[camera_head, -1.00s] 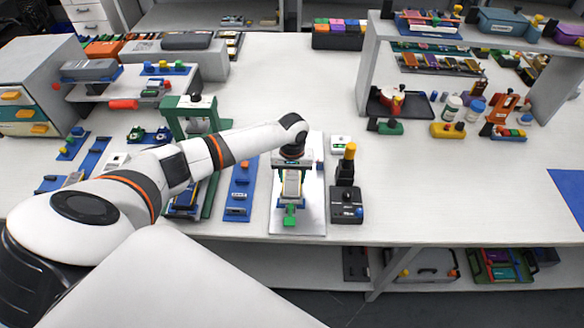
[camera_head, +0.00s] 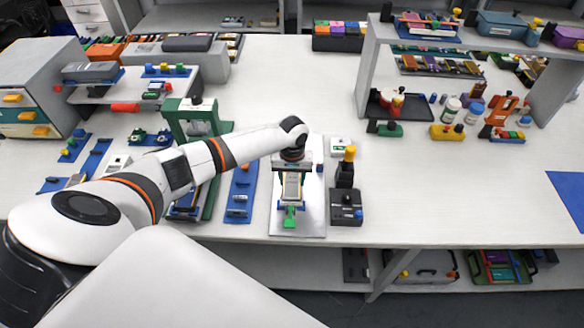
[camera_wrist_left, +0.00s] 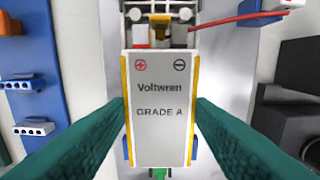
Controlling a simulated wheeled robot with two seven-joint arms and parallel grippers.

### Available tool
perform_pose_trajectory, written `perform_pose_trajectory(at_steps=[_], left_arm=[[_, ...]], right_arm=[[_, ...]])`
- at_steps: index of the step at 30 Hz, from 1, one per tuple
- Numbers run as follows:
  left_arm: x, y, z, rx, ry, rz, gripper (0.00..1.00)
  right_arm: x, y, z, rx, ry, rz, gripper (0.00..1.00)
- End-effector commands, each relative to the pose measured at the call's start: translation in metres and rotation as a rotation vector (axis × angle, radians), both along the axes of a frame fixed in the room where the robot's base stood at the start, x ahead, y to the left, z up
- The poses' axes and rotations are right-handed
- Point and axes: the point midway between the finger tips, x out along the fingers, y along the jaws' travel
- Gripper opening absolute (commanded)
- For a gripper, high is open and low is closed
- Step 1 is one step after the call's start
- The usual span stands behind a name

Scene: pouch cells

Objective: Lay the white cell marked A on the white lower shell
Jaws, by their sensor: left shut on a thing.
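The white cell marked A (camera_wrist_left: 160,92), printed "Voltwren" and "GRADE A" with a red plus and a black minus sign, lies between the green fingers of my left gripper (camera_wrist_left: 160,112). The gripper is shut on its long sides. In the head view the left gripper (camera_head: 291,186) points down over the grey plate (camera_head: 313,222) near the table's front edge. A pale housing (camera_wrist_left: 160,14) shows beyond the cell's top end. The cell covers most of what is below it, so I cannot tell whether it touches the white lower shell. My right gripper is not in view.
A blue strip (camera_head: 240,190) lies left of the plate. A dark control box (camera_head: 346,206) and a yellow-topped black post (camera_head: 346,170) stand close on the right. A green press frame (camera_head: 197,120) stands behind left.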

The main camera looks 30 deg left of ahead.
Motion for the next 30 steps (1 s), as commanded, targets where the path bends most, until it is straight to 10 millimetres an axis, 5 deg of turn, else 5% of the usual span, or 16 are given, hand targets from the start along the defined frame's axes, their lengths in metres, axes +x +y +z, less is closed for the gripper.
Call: perform_pose_trajectory(at_steps=[30], left_arm=[[0.0, 0.0, -0.009, -0.001, -0.001, 0.0, 0.28]], right_arm=[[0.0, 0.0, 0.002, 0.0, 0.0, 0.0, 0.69]])
